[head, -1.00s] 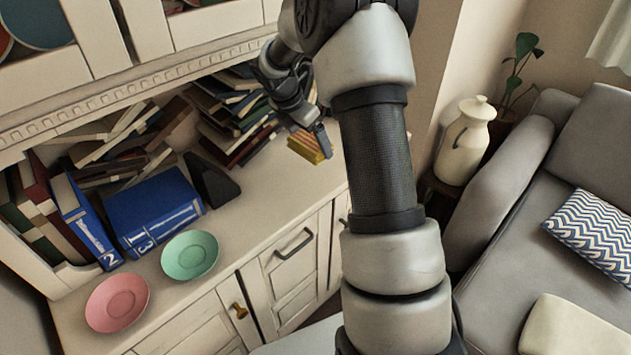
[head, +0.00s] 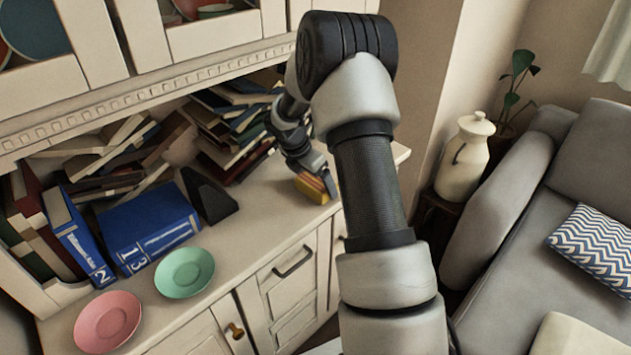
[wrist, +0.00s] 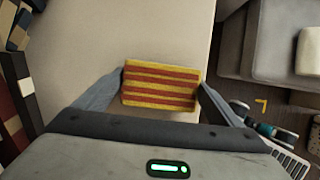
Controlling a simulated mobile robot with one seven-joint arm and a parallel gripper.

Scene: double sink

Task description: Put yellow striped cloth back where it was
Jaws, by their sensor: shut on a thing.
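The yellow striped cloth (wrist: 161,87), yellow with red-orange stripes, sits between the two fingers of my gripper (wrist: 161,92) in the wrist view. My gripper is shut on it. In the head view the cloth (head: 313,187) shows at the right end of the cabinet top, just below my gripper (head: 318,175). It is at or very near the surface; I cannot tell whether it touches. My arm hides part of the cabinet top's right end.
The pale cabinet top (head: 252,212) is clear around the cloth. Stacked books (head: 232,135) lie behind, a black wedge (head: 209,194) and blue binders (head: 150,232) to the left. A green plate (head: 185,272) and a pink plate (head: 107,322) lie at the front left. A grey sofa (head: 510,270) stands at the right.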

